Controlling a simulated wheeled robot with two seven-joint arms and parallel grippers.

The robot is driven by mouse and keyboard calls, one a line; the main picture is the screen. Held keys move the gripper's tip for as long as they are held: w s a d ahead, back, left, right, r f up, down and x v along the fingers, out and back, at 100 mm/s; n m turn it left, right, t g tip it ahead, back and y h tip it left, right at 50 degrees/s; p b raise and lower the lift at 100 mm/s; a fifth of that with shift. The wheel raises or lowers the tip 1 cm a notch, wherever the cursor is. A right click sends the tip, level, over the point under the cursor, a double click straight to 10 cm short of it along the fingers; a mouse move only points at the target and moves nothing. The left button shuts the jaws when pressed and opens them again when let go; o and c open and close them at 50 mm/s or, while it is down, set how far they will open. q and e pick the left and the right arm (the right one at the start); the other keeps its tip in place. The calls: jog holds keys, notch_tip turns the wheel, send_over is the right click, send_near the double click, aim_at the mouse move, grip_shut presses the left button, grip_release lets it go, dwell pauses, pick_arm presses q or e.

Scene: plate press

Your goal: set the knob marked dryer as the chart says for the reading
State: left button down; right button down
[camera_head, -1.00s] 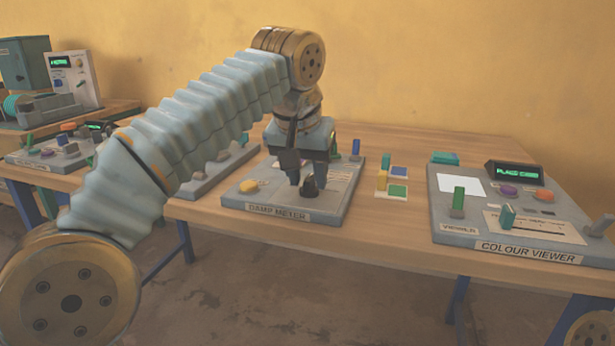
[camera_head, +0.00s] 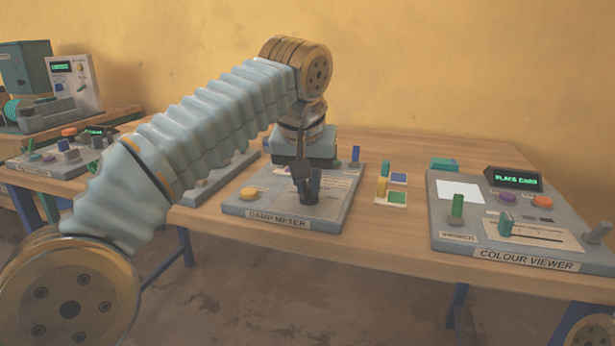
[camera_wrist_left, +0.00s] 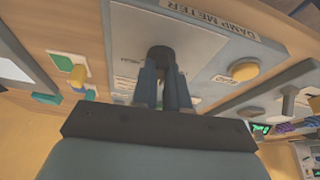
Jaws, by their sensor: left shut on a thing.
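The damp meter panel (camera_head: 250,208) is a grey console on the table, with a yellow button (camera_head: 248,193) at its left. A black knob (camera_wrist_left: 160,53) stands near its front edge; any mark on it is not readable. My left gripper (camera_head: 306,198) is down at this knob with its fingers shut on it. The wrist view shows the fingers (camera_wrist_left: 165,90) meeting at the knob. A pale printed sheet (camera_head: 340,181) lies on the panel, partly hidden by the gripper, its text too small to read. My right gripper is not in view.
Small coloured blocks and cards (camera_head: 397,197) lie right of the panel. The colour viewer console (camera_head: 450,236) with a green-lit display (camera_head: 515,179) stands further right. Another bench with consoles (camera_head: 45,165) is at far left.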

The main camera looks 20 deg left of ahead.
pick_arm(q)
jog(key=shift+d+r+n+y+p, duration=0.1)
jog(key=shift+n+y+p, duration=0.1)
jog(key=shift+n+p, duration=0.35)
jog(key=shift+d+r+n+y+p, duration=0.1)
jog(key=shift+n+y+p, duration=0.15)
jog(key=shift+n, duration=0.4)
jog(key=n+y+p, duration=0.1)
jog(key=n+p, duration=0.1)
jog(key=shift+n, duration=0.3)
jog(key=shift+w+d+f+n+g+y+p, duration=0.1)
jog(key=shift+n+g+y+p, duration=0.4)
jog(key=shift+n, duration=0.65)
jog(key=shift+w+d+n+g+y+p, duration=0.15)
jog(key=shift+n+g+p, duration=0.15)
jog(key=shift+n+p, duration=0.6)
jog(key=shift+a+n, duration=0.15)
jog(key=shift+n, duration=0.3)
jog(key=c, duration=1.1)
grip_release()
jog(key=shift+c, duration=0.2)
jog(key=v, duration=0.7)
